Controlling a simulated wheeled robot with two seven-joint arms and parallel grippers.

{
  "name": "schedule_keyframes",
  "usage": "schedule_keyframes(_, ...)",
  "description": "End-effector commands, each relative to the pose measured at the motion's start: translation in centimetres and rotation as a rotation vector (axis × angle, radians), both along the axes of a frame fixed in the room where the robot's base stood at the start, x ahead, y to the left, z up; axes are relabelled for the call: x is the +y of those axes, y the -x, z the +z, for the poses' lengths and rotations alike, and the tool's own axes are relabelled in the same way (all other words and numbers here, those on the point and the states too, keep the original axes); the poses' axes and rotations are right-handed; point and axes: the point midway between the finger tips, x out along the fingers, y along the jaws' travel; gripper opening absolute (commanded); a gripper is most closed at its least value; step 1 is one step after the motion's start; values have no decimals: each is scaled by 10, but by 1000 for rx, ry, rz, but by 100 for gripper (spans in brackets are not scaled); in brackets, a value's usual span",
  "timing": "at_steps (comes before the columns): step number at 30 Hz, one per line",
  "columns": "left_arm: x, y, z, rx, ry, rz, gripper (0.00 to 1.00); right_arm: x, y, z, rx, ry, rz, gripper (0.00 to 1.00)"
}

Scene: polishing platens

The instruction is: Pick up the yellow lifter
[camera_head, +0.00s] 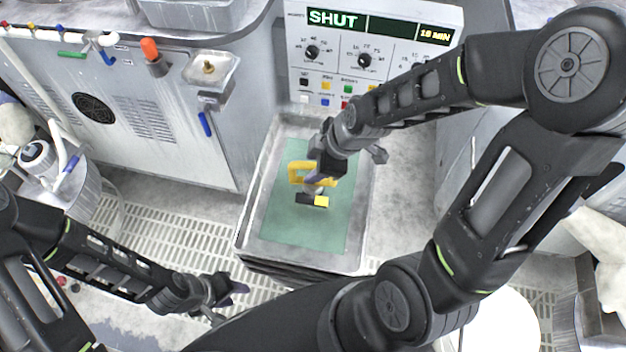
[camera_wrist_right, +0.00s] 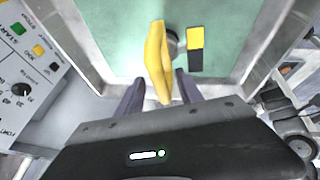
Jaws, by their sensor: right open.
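The yellow lifter (camera_head: 297,172) stands over the green mat in the grey tray, partly hidden by my right gripper in the head view. In the right wrist view its yellow looped handle (camera_wrist_right: 154,60) rises toward the gripper, with a round grey part beside it. My right gripper (camera_wrist_right: 158,92) is open, one finger on each side of the handle's near end; I cannot tell whether they touch it. In the head view the right gripper (camera_head: 318,182) is above the tray. My left gripper (camera_head: 230,290) is low at the left, away from the lifter; its jaw opening is unclear.
A black-and-yellow block (camera_head: 312,201) lies on the green mat (camera_head: 300,232) close to the lifter. The tray's raised rim (camera_head: 254,190) surrounds the mat. A control panel (camera_head: 340,50) reading SHUT stands behind. A grated floor (camera_head: 170,228) lies left of the tray.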

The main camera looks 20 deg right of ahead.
Motion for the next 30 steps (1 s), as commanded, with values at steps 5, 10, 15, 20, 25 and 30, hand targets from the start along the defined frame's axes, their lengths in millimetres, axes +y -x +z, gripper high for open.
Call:
schedule_keyframes(5, 0, 0, 0, 0, 0, 0, 40, 1, -2, -6, -1, 0, 0, 43)
schedule_keyframes(10, 0, 0, 0, 0, 0, 0, 40, 1, -2, -5, -1, 0, 0, 43)
schedule_keyframes(15, 0, 0, 0, 0, 0, 0, 40, 1, -2, -5, -1, 0, 0, 43)
schedule_keyframes(20, 0, 0, 0, 0, 0, 0, 40, 1, -2, -5, -1, 0, 0, 43)
schedule_keyframes(25, 0, 0, 0, 0, 0, 0, 40, 1, -2, -5, -1, 0, 0, 31)
schedule_keyframes(30, 0, 0, 0, 0, 0, 0, 40, 1, -2, -5, -1, 0, 0, 17)
